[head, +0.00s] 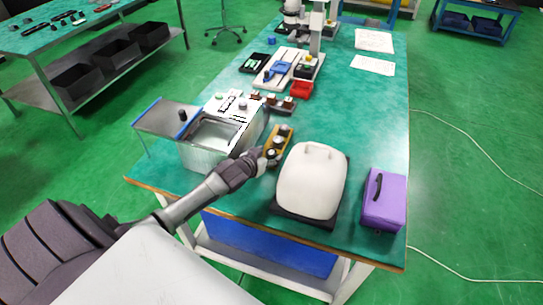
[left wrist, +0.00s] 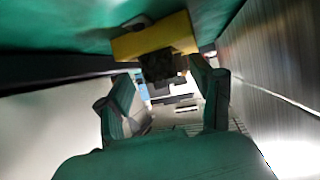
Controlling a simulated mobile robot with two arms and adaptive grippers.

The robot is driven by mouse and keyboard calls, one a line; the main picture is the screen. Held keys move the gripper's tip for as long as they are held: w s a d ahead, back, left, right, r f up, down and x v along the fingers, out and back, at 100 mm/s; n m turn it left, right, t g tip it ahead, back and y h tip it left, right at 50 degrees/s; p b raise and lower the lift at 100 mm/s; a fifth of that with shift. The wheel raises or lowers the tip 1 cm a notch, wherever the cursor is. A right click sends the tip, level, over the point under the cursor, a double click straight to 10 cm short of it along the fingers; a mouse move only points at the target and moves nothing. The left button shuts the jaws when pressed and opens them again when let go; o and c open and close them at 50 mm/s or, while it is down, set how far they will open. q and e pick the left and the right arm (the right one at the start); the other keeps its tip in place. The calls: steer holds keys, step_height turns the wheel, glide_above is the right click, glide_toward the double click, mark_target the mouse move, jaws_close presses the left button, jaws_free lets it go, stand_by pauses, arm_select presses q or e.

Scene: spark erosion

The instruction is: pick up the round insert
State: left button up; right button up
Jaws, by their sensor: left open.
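A yellow holder (head: 286,146) stands on the green table with several small, dark and light round pieces on it. A round piece (head: 279,141) sits near its middle; which one is the round insert I cannot tell at this size. My left gripper (head: 268,156) is at the near end of the holder and hides part of it. In the left wrist view my left gripper (left wrist: 168,98) is open, with the yellow holder (left wrist: 130,46) ahead and a dark piece (left wrist: 158,66) in front of the gap between the fingers. Contact cannot be told. My right gripper is not in view.
A metal tank (head: 205,156) stands left of the holder. A white rounded case (head: 311,182) on a dark base is close on the right, with a purple box (head: 384,202) beyond. A red block (head: 301,89) and small holders lie behind.

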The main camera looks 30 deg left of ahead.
arm_select(q)
jaws_close()
steer(key=shift+r, duration=0.1)
steer(key=shift+r, duration=0.15)
stand_by(0.3)
steer(key=shift+r, duration=0.25)
steer(key=r, duration=0.3)
steer(key=shift+s+d+r, duration=0.2)
steer(key=shift+s+r, duration=0.1)
steer(key=shift+s, duration=0.05)
steer(key=s+d+r, duration=0.4)
steer(key=s+r, duration=0.2)
steer(key=s, duration=0.4)
steer(key=shift+r+b, duration=0.3)
steer(key=shift+s+d, duration=0.1)
steer(key=shift+s, duration=0.05)
